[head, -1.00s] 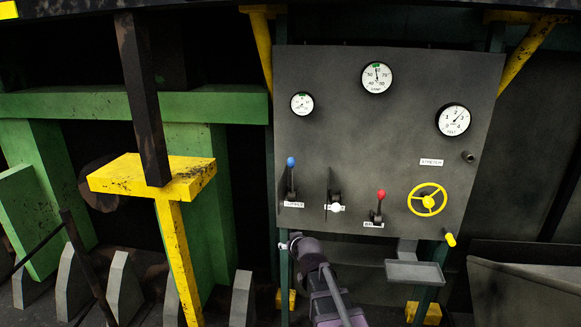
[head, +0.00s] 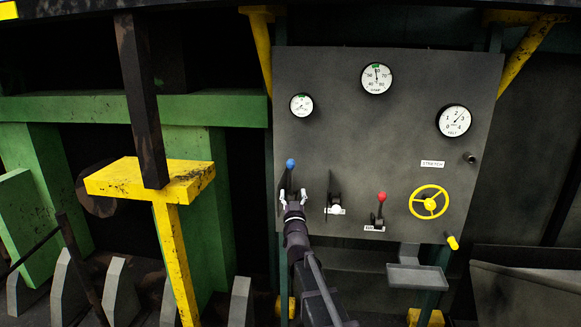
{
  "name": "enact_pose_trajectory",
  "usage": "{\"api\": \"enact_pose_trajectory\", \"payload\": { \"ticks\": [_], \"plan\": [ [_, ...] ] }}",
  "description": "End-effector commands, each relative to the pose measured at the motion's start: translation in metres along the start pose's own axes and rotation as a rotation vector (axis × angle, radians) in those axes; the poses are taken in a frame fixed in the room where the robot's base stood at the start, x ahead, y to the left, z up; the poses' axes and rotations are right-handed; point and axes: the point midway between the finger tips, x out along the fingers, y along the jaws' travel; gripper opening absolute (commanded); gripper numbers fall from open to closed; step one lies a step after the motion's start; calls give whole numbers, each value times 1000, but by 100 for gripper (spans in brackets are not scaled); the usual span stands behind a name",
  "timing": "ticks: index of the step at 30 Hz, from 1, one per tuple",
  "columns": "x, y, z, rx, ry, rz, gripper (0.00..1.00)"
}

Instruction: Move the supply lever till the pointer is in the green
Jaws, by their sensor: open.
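The supply lever has a blue knob (head: 290,164) and stands upright at the left of the grey control panel (head: 400,145). My gripper (head: 292,195) is open, with its light fingertips around the lower part of this lever, below the knob; I cannot tell whether they touch it. My gripper and wrist hide the supply label. Above the lever is a small round gauge (head: 302,105) with a green mark at its top. Its pointer is too small to read surely.
A white-knobbed lever (head: 335,209) and a red-knobbed lever (head: 381,197) stand to the right. A yellow handwheel (head: 429,202), a top gauge (head: 376,79) and a right gauge (head: 454,120) are farther off. A small grey tray (head: 418,279) sticks out below the panel.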

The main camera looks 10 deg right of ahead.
Motion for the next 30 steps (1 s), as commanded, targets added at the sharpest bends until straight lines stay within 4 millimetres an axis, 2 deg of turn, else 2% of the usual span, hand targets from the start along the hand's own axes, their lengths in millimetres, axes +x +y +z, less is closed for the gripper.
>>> {"api": "enact_pose_trajectory", "payload": {
  "ticks": [11,17,23,30],
  "plan": [
    [1,-1,0,0,0,-1,79],
    [11,-2,-1,0,-1,-2,79],
    [34,-2,-1,0,-1,-2,79],
    [71,-2,-2,0,-1,-2,79]
  ]
}}
